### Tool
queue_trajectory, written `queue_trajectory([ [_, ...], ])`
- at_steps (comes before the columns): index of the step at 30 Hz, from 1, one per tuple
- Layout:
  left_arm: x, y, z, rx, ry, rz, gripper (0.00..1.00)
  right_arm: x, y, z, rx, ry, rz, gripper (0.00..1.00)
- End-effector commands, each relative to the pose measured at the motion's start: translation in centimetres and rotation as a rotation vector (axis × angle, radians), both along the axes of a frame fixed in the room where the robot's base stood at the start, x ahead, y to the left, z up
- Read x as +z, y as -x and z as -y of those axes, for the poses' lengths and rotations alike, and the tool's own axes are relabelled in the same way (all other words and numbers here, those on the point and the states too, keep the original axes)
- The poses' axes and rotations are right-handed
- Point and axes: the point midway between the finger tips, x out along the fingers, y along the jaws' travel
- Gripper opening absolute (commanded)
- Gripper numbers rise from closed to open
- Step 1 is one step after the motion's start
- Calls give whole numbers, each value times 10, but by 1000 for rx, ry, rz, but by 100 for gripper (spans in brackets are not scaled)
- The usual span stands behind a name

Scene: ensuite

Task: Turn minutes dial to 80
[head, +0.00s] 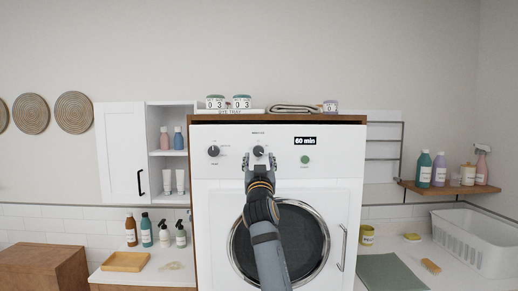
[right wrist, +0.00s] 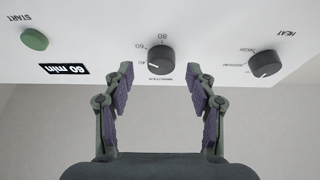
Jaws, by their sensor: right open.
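The minutes dial (head: 258,151) is a dark round knob on the white front panel of the machine (head: 209,223). In the right wrist view the dial (right wrist: 161,60) has a pale pointer line, with 80, 60 and 40 marked around it. The display (head: 305,141) reads 60 min. My right gripper (head: 259,160) is open in front of the dial; in the right wrist view its fingers (right wrist: 161,80) stand on either side of the dial, apart from it. I cannot tell the exact depth gap. My left gripper is not in view.
A heat dial (head: 213,151) sits left of the minutes dial, and a green start button (head: 305,160) sits to the right. Jars (head: 242,102) and a folded cloth (head: 294,109) lie on top. A white basket (head: 475,238) stands on the right counter.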

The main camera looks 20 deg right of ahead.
Motion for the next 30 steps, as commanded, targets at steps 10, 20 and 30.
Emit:
queue_trajectory([
  [10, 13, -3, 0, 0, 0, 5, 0, 9, -23, 7, -1, -1, -1, 57],
  [20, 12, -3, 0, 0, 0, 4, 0, 9, -23, 6, 0, -1, -1, 32],
  [30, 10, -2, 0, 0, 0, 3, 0, 8, -22, 6, 0, -5, 0, 2],
])
